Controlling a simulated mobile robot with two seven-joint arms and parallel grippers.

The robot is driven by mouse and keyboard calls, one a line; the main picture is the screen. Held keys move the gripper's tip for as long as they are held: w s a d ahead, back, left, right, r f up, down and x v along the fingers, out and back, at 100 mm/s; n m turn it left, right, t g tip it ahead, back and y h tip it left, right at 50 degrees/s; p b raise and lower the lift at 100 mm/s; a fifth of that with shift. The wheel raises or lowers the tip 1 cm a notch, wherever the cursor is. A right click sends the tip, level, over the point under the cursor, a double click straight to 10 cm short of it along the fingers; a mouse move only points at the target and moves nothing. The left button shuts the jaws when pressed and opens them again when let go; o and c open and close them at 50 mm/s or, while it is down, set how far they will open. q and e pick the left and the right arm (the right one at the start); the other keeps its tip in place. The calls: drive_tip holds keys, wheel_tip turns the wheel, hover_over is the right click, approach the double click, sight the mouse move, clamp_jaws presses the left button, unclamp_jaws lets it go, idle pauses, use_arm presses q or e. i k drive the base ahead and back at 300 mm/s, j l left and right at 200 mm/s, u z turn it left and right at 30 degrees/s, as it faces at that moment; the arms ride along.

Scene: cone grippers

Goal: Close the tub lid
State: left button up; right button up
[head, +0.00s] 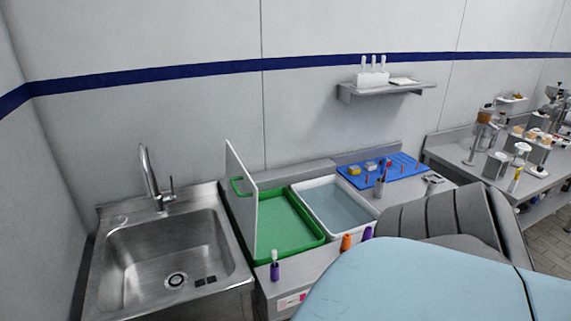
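A green tub (305,222) sits on the counter right of the sink, its inside open to view. A thin white panel (241,205) stands upright along the tub's left side and looks like a raised lid; I cannot make out a hinge. A green handle-like loop (236,187) shows at the panel's back left. A white tub (375,212) holding clear, bluish liquid stands directly right of the green tub, uncovered. Neither of my grippers is in view.
A steel sink (117,258) with a tap (147,165) lies left. Small purple (275,271) and orange (346,242) holders stand at the tubs' front. A blue tray (399,172) is behind right. A light-blue padded surface (420,285) and grey chair (430,217) fill the front right.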

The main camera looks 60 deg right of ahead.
sight(241, 192)
drive_tip(key=k+l+z, duration=0.45)
drive_tip(key=i+j+z, duration=0.1)
drive_tip(key=z, duration=1.3)
